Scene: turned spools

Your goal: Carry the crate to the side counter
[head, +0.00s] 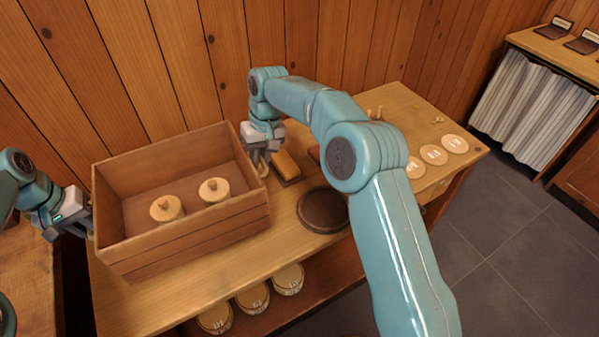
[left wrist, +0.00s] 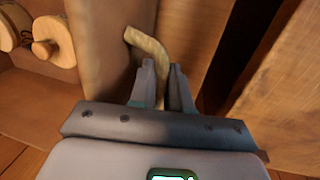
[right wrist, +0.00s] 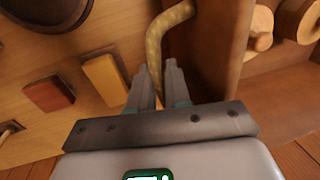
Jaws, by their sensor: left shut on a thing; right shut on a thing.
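The open wooden crate (head: 200,243) is at the left part of the wooden bench (head: 300,245), with two pale turned spools inside, one left (head: 166,208) and one right (head: 214,189). My left gripper (head: 88,222) is shut on the rope handle (left wrist: 150,47) at the crate's left end. My right gripper (head: 264,157) is shut on the rope handle (right wrist: 158,42) at its right end. The crate looks level; I cannot tell whether its base touches the bench. A counter (head: 560,48) with a striped curtain stands at the far right.
Beside the crate are a yellow block (head: 286,164) and a dark round disc (head: 322,209). Pale discs (head: 433,154) lie at the bench's right end. Several round pieces (head: 252,298) sit on the shelf below. Another wooden surface (head: 28,290) is at lower left. Grey floor (head: 510,215) is clear at right.

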